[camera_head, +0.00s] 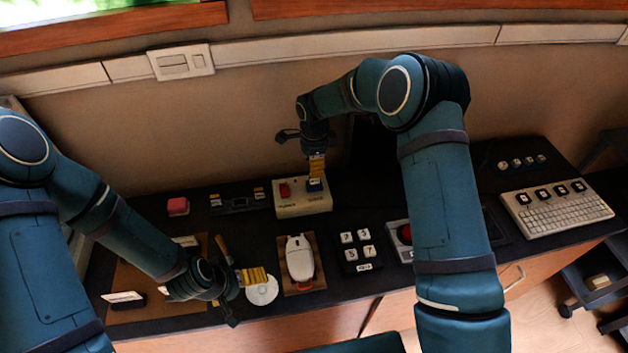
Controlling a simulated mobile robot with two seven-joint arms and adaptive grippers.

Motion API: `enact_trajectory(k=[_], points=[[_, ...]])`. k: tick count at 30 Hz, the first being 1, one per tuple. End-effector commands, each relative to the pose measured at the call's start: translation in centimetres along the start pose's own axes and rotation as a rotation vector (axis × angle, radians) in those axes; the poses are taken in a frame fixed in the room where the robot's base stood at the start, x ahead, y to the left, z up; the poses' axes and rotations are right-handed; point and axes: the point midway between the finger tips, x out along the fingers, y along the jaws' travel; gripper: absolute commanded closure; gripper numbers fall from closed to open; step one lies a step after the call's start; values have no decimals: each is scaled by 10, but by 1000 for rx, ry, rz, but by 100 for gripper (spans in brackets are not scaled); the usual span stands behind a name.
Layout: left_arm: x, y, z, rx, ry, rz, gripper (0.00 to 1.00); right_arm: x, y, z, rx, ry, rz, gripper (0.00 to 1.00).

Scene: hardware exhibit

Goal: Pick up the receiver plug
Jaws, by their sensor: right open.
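My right gripper (316,168) reaches down from the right arm, with its yellow fingertips just above or around a small blue piece (316,186) on a cream box (303,207). The box also has a red part on its left. I cannot tell whether the fingers touch the blue piece, or whether it is the receiver plug. My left gripper (256,276) is low at the front left, its yellow fingers above a white disc (262,291). Its finger gap is not clear. A white mouse (299,256) lies on a brown board, with a small orange-red piece at its front end.
A dark counter holds a pink-red block (178,206), a dark panel (238,201), number keys (357,251) and a keyboard unit (557,209). A red button (405,234) sits beside my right arm. The wall with a white switch (181,62) rises behind.

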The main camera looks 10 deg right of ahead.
Motion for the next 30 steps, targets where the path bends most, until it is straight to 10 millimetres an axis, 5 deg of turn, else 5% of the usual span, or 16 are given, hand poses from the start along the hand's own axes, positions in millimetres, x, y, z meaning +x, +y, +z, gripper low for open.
enact_trajectory(k=[16,26,30], points=[[-3,1,-1,0,0,1,0,57,4,1,-1,0,-1,50],[-4,1,0,0,0,1,0,62,4,1,0,-1,-2,47],[-4,1,0,0,0,1,0,62,4,1,-1,0,-2,96]])
